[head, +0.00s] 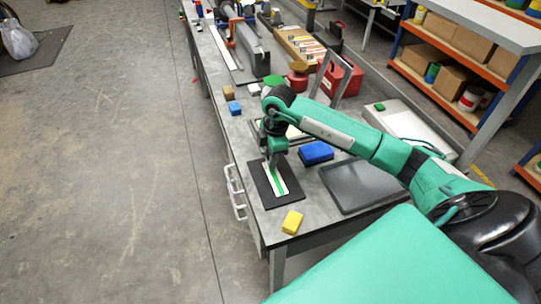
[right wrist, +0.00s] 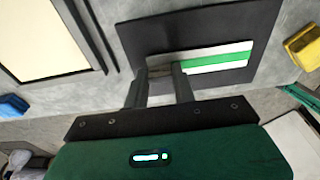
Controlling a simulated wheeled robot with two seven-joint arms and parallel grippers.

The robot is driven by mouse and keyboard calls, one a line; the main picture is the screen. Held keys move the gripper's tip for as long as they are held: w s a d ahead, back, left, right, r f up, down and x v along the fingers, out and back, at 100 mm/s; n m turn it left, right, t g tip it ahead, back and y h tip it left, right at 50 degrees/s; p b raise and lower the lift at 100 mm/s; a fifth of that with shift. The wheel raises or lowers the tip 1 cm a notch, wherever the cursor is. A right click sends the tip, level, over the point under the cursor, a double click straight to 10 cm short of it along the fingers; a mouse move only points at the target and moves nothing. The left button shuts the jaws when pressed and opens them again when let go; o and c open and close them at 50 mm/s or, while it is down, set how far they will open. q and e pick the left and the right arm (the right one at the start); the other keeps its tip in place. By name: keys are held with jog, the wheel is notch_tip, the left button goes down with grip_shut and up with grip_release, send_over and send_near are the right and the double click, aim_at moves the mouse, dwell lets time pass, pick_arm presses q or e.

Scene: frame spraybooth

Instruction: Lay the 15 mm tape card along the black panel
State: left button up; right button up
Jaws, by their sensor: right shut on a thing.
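The tape card (head: 280,184) is a narrow white strip with a green stripe; it also shows in the right wrist view (right wrist: 218,60). It lies over the black panel (head: 258,184), its length running roughly along the panel's long side. The panel lies flat on the grey bench and also shows in the right wrist view (right wrist: 240,28). My right gripper (head: 273,160) is over the panel's far end, shut on the card's far end; its fingers also show in the right wrist view (right wrist: 160,82). I cannot tell whether the card touches the panel. My left gripper is not in view.
A yellow block (head: 292,222) stands near the bench's front corner. A small blue block (head: 235,108) is farther back. White handles (head: 235,190) stick out from the bench's left side.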

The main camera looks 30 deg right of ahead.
jog(key=o, duration=1.5)
jog(key=shift+r+p, duration=2.35)
jog(key=shift+r, duration=0.65)
jog(key=shift+f, duration=0.1)
